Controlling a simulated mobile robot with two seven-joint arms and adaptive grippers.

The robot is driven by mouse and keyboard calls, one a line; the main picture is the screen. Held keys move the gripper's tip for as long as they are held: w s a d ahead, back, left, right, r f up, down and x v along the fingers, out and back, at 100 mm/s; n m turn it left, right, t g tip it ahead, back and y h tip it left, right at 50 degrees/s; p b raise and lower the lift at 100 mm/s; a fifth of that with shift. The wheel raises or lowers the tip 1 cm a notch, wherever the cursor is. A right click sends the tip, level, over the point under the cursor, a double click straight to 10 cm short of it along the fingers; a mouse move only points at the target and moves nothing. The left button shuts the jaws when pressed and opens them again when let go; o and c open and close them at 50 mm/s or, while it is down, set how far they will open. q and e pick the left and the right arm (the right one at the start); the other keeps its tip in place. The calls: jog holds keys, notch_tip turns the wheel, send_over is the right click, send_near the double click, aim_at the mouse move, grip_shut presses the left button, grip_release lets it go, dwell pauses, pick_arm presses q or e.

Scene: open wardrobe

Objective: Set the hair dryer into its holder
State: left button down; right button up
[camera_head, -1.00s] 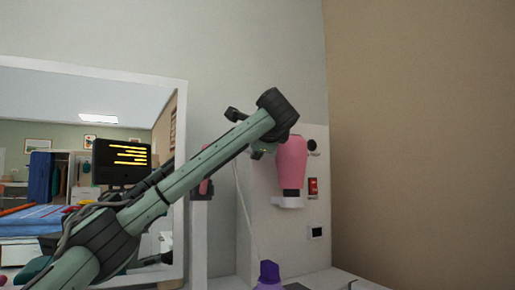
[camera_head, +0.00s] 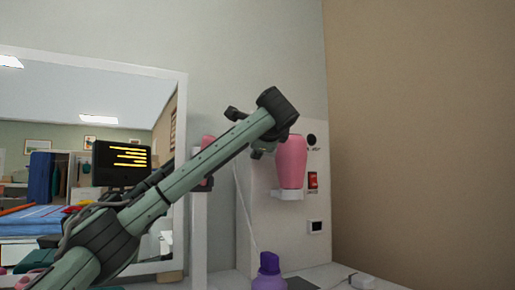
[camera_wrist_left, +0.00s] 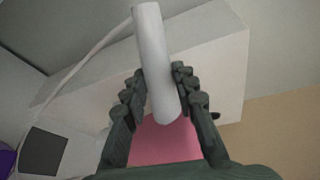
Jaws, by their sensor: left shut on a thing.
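The pink hair dryer (camera_head: 292,163) stands upright in front of a white wall panel in the head view. Its lower end sits in the white holder (camera_head: 288,195), and its dark nozzle is now hidden there. Contact with the holder's inside cannot be seen. In the left wrist view, my left gripper (camera_wrist_left: 160,78) is shut on a pale cylindrical part of the dryer (camera_wrist_left: 150,40), likely its handle. The pink body (camera_wrist_left: 165,143) shows beyond the fingers. In the head view, my arm mostly hides this gripper. My right gripper is not in view.
The white panel (camera_head: 260,215) carries a red switch (camera_head: 313,181) beside the holder. A purple bottle (camera_head: 268,274) stands below on the white surface. A large mirror (camera_head: 60,100) is behind my arm at left. Open air lies right of the panel, before the brown wall.

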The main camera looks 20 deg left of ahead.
pick_arm(q)
jog(key=c, duration=1.3)
grip_release()
jog(key=shift+o, duration=0.8)
jog(key=shift+f, duration=0.15)
jog(key=v, duration=1.2)
jog(key=shift+r, duration=0.2)
